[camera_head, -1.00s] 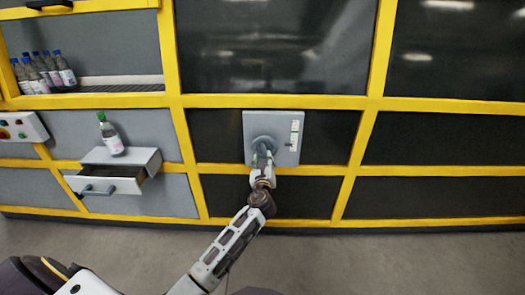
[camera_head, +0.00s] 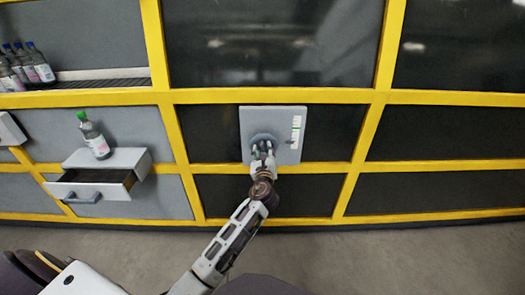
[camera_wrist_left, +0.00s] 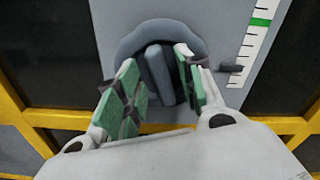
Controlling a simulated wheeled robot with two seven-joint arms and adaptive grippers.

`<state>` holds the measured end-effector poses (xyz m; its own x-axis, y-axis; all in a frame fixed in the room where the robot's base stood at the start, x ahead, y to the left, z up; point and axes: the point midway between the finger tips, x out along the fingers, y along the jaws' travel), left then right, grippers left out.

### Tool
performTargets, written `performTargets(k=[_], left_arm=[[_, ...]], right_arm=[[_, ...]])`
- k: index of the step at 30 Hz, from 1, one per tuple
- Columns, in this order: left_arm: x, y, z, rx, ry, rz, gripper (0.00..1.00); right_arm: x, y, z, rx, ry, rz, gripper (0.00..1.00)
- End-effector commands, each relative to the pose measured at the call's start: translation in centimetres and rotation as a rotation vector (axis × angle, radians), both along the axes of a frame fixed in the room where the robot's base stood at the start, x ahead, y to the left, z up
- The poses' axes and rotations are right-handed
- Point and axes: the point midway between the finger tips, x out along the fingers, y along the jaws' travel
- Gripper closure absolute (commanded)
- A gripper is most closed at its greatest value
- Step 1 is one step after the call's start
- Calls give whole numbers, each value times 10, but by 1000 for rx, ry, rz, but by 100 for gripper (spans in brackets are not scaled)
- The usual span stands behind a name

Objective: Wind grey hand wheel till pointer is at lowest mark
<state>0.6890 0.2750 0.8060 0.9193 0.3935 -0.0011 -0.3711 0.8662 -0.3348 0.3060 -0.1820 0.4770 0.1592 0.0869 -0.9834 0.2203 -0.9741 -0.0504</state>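The grey hand wheel (camera_head: 264,141) sits on a light grey plate (camera_head: 252,118) on the yellow-framed wall. In the left wrist view, the wheel (camera_wrist_left: 135,40) has a raised grip bar (camera_wrist_left: 158,75). My left gripper (camera_head: 262,153) is at the wheel. In the wrist view its green-padded fingers (camera_wrist_left: 158,85) are open on both sides of the bar; the right finger is close to it, with a gap at the left. The dark pointer (camera_wrist_left: 231,68) is beside the lower part of the white scale (camera_wrist_left: 248,50), below its green mark (camera_wrist_left: 261,22). My right gripper is not in view.
A light grey drawer (camera_head: 128,160) stands open at the left, with a green-capped bottle (camera_head: 95,138) on top. Several bottles (camera_head: 30,65) stand on a shelf at upper left. The floor (camera_head: 400,255) in front of the wall is clear.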

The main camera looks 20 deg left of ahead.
Motion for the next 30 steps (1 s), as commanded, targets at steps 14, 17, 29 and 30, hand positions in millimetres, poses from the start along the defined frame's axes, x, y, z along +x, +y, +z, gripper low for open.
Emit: performTargets(k=[14, 17, 29, 30], left_arm=[[0, 0, 0, 0, 0, 0, 87], [0, 0, 0, 0, 0, 0, 100], [0, 0, 0, -25, -10, 1, 100], [0, 0, 0, -34, -14, 1, 100]], right_arm=[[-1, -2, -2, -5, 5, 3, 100], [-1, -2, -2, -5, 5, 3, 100], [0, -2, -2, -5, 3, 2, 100], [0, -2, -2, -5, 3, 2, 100]])
